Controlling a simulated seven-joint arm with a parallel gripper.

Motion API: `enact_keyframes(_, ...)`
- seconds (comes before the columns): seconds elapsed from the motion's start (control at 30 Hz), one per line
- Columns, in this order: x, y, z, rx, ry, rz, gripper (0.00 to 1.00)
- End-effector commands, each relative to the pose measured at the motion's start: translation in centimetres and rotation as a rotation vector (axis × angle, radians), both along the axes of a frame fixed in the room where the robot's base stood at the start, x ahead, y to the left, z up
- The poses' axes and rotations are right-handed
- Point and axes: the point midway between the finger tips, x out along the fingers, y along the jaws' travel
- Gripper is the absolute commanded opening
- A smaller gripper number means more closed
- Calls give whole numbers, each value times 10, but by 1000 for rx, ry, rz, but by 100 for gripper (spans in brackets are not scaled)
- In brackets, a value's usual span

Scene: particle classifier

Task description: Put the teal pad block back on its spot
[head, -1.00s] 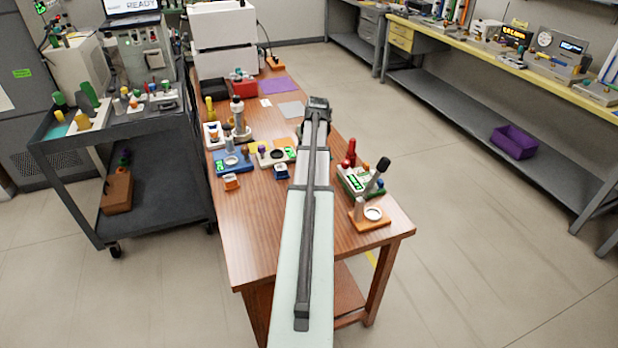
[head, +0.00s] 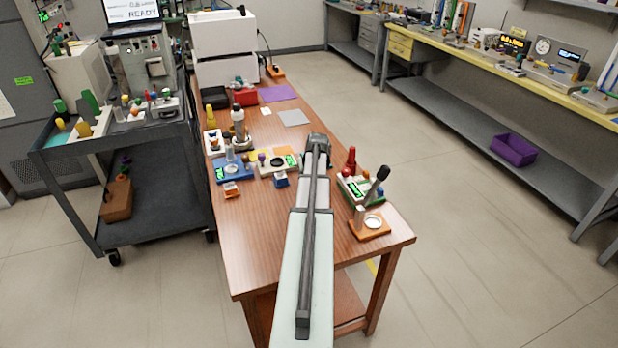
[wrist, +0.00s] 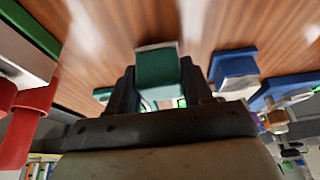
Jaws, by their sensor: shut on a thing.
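In the wrist view my gripper (wrist: 157,90) is shut on a teal block (wrist: 157,72), held between its two dark fingers. The block's top edge shows a pale grey strip. Wood tabletop lies beyond the block; I cannot tell whether the two touch. In the head view my arm reaches over the wooden table and its wrist hides the fingers and the block.
A blue device (head: 233,172) and a cream-and-yellow one (head: 277,165) stand left. A grey pad (head: 293,118) and purple mat (head: 278,93) lie farther back.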

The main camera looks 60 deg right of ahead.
Motion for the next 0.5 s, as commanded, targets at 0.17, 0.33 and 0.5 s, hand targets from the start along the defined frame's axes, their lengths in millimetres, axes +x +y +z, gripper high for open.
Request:
enact_keyframes(0.17,0,0,-7,0,0,0,22)
enact_keyframes(0.33,0,0,-7,0,0,0,22)
enact_keyframes(0.5,0,0,-10,0,0,0,55)
